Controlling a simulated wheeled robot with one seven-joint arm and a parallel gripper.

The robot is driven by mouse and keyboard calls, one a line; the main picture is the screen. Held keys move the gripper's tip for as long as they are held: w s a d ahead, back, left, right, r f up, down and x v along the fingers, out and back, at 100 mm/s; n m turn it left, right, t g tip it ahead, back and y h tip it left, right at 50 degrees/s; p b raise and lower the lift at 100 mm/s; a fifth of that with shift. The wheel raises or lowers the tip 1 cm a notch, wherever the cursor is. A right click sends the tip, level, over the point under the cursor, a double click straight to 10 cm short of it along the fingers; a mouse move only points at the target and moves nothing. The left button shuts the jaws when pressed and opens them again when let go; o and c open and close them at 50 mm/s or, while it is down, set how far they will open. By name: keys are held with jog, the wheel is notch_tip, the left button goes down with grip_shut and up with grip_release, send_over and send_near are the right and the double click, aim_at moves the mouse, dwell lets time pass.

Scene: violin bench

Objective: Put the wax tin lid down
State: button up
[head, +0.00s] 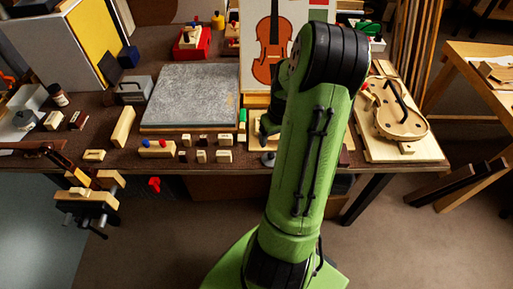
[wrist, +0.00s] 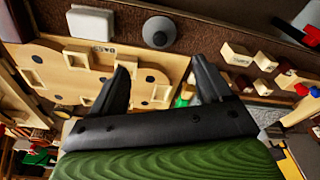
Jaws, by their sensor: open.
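A small round grey piece with a darker raised middle, which looks like the wax tin lid (wrist: 158,32), lies on the brown bench top. It also shows in the head view (head: 268,159) near the bench's front edge, just left of my arm. My gripper (wrist: 161,63) is open, with nothing between its fingers. In the wrist view the lid shows beyond the fingertips, apart from both. In the head view my gripper is mostly hidden by my green arm. I cannot make out the tin itself.
A pale wooden board with cut-outs (wrist: 75,72) lies beside the lid, with a white block (wrist: 92,22) near its edge. Several small wooden blocks (head: 202,156) stand left of the lid. A grey slab (head: 190,97) lies behind them. A violin body (head: 395,110) lies at right.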

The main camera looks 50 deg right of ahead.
jog(key=w+a+r+n+t+h, duration=0.1)
jog(key=w+a+r+n, duration=0.2)
jog(key=a+r, duration=1.15)
jog(key=s+a+r+n+t+y, duration=0.1)
jog(key=s+a+r, duration=0.1)
jog(key=s+a, duration=0.3)
jog(key=s+a+r+n+t, duration=0.1)
jog(key=s+a, duration=0.4)
jog(key=a, duration=0.5)
jog(key=shift+s+a+r+t+y, duration=0.2)
jog(key=shift+r+t+y, duration=0.25)
jog(key=shift+r, duration=0.45)
jog(key=shift+w, duration=0.1)
